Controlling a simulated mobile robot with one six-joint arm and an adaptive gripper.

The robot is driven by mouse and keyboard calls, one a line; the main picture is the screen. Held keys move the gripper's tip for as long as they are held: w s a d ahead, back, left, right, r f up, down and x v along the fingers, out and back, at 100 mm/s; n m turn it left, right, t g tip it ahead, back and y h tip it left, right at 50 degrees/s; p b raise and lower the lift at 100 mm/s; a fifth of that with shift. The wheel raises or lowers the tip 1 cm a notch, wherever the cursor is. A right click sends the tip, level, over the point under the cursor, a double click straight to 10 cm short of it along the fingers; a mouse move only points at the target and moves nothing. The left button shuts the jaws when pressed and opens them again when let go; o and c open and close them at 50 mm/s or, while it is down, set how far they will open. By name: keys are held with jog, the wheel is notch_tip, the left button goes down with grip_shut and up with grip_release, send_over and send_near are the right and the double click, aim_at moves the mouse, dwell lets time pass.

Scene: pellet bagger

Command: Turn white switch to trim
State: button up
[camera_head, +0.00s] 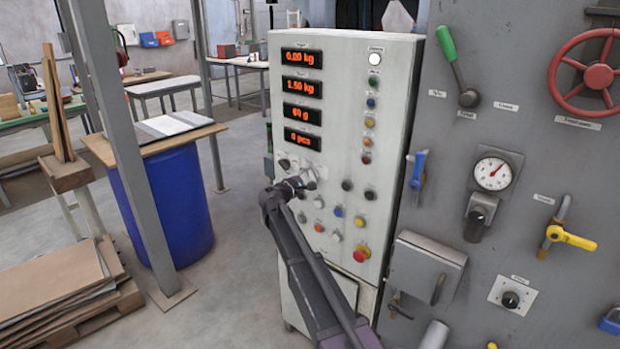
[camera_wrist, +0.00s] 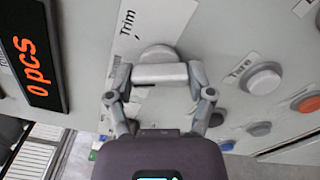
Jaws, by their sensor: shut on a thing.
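The white switch (camera_wrist: 160,73) is on the light grey control panel (camera_head: 340,100). In the wrist view its pale bar handle lies between my fingertips, with a round base behind it. My gripper (camera_wrist: 160,78) is shut on this handle. A label reading "Trim" (camera_wrist: 128,22) is above and to the left of the switch, with a short dark line beside it. Another label, left of the switch, is partly hidden by a finger. In the head view my gripper (camera_head: 303,183) is at the panel below the displays and covers much of the switch. I cannot tell its exact setting.
Orange displays (camera_head: 302,88) are above my gripper. Several buttons and knobs surround it, including a Tare button (camera_wrist: 262,79) and a red emergency button (camera_head: 361,253). A grey machine wall with levers (camera_head: 468,98) stands right. A blue barrel (camera_head: 170,205) stands left, with floor between.

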jog(key=m, duration=0.6)
jog(key=shift+w+r, duration=0.1)
jog(key=m, duration=0.5)
dwell(0.6)
jog(key=o, duration=1.1)
jog(key=v, duration=1.2)
